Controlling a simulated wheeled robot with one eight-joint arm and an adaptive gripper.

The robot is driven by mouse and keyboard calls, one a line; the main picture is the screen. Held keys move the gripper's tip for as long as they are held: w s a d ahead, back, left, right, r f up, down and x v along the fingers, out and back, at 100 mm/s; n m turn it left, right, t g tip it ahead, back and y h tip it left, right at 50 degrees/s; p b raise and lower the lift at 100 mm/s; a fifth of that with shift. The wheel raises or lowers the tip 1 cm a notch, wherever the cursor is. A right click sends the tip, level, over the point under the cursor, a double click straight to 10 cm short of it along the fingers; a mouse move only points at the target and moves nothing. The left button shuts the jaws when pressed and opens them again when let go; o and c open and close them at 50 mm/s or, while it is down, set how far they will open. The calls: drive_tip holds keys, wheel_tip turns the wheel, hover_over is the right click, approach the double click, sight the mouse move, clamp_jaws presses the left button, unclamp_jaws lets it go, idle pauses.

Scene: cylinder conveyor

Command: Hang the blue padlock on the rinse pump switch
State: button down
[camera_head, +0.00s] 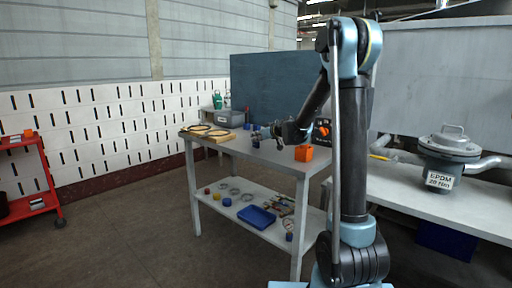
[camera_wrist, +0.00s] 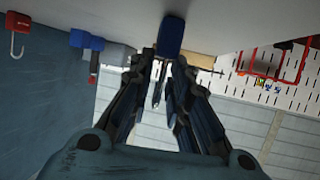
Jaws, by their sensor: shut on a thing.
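In the wrist view my gripper (camera_wrist: 166,66) has its two dark fingers close together. A blue block-shaped body, which looks like the blue padlock (camera_wrist: 170,36), shows at their tips. A thin silver part (camera_wrist: 158,88), perhaps its shackle, shows between the fingers. In the head view my gripper (camera_head: 259,136) is over the workbench (camera_head: 232,152), and the padlock is too small there to make out surely. A dark panel with an orange-red knob (camera_head: 323,131) stands right of my gripper, partly behind my arm. I cannot tell whether it is the rinse pump switch.
An orange block (camera_head: 303,153) sits near the bench's front right. Gold-coloured rings on a board (camera_head: 207,131) and a grey bin (camera_head: 229,117) are at the left. The lower shelf holds a blue tray (camera_head: 256,216). A red padlock (camera_wrist: 19,24) shows in the wrist view.

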wheel_tip(320, 180, up, 10)
idle(0.7)
idle(0.4)
drive_tip(key=shift+a, duration=0.1)
